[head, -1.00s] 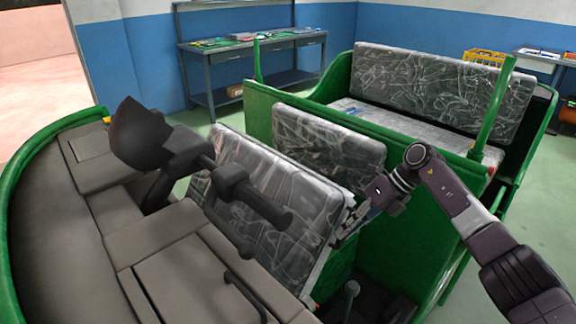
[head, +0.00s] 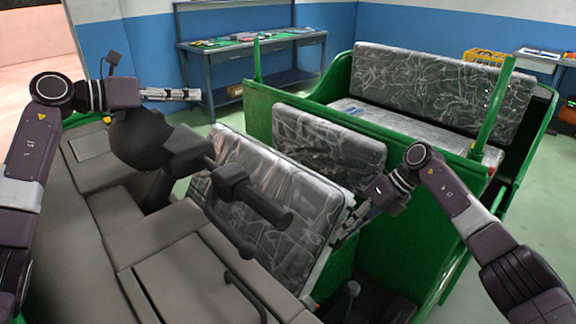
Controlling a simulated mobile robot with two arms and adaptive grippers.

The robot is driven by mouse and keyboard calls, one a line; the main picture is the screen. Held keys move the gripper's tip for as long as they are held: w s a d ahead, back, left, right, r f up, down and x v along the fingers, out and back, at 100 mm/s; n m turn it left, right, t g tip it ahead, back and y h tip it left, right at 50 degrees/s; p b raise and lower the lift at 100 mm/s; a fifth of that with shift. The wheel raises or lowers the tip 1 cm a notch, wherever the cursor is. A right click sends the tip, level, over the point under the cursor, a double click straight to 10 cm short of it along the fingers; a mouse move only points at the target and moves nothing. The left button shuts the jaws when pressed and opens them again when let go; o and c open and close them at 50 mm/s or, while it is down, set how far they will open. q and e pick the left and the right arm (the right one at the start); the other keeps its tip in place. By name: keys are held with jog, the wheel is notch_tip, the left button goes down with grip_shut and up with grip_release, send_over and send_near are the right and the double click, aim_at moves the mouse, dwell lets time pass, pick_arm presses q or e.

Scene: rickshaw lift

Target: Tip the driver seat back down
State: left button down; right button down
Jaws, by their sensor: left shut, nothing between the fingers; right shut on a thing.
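The driver seat (head: 275,195) is a plastic-wrapped cushion in the middle of the green rickshaw. It stands tipped up, leaning at a steep angle behind the handlebar. My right gripper (head: 345,222) is at the seat's right edge, shut on that edge; its fingertips are partly hidden there. My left gripper (head: 195,94) is shut and empty. It is in the air at the upper left, above the handlebar and apart from the seat.
The black handlebar (head: 240,190) crosses in front of the seat. The driver backrest (head: 330,140) and the rear passenger bench (head: 440,90) stand behind. A grey dashboard (head: 190,265) fills the lower left. A workbench (head: 255,45) stands along the blue wall.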

pick_arm(q)
jog(key=s+d+f+m+g+y, duration=0.2)
jog(key=d+f+m, duration=0.15)
jog(key=d, duration=0.85)
pick_arm(e)
jog(key=shift+s+f, duration=0.1)
jog(key=shift+f, duration=0.05)
pick_arm(q)
jog(key=g+y, duration=0.1)
jog(key=y, duration=0.3)
send_near(294, 169)
jog(key=x, duration=0.5)
jog(key=shift+w+f, duration=0.1)
jog(key=shift+f, duration=0.2)
jog(key=shift+w+d+f, duration=0.4)
jog(key=shift+w+d, duration=0.05)
